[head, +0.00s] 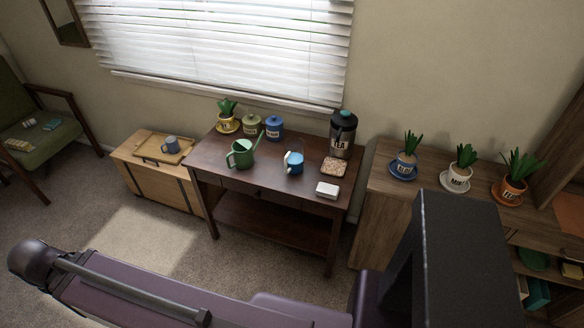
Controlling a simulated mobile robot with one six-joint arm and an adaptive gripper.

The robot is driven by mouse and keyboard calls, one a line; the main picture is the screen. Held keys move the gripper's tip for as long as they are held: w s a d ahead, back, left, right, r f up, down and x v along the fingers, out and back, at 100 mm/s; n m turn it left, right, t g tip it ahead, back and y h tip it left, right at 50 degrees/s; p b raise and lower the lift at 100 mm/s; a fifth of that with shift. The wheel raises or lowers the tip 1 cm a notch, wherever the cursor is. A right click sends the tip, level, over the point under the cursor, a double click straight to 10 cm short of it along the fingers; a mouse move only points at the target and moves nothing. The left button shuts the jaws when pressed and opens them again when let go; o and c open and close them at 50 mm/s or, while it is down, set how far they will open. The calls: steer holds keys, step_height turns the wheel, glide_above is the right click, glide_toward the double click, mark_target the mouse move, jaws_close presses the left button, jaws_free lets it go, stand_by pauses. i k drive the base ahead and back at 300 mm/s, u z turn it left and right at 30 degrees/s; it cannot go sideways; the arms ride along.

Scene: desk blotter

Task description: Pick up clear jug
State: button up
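A small jug (293,163) stands upright on the dark wooden table, right of the table's middle. It looks clear or pale at the top and blue below, with its handle towards the left; I cannot tell whether the blue is its contents. It is the only thing here that looks like a clear jug. A green watering can (241,155) stands to its left, apart from it. My gripper is not in view, and nothing of mine is seen touching the jug. Purple and dark parts of my own body fill the bottom of the head view.
On the table (228,178) are a black tea canister (343,135), a brown speckled block (334,168), a white box (328,190), blue (273,128) and green canisters, and a potted plant. Right, a wooden cabinet (385,180) bears potted plants. Left, a low chest (150,181) holds a tray and mug.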

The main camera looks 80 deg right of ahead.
mark_target(294, 147)
steer(key=z, duration=0.05)
steer(key=i, duration=0.95)
steer(key=z, duration=3.5)
steer(key=i, duration=0.1)
steer(key=u, duration=0.95)
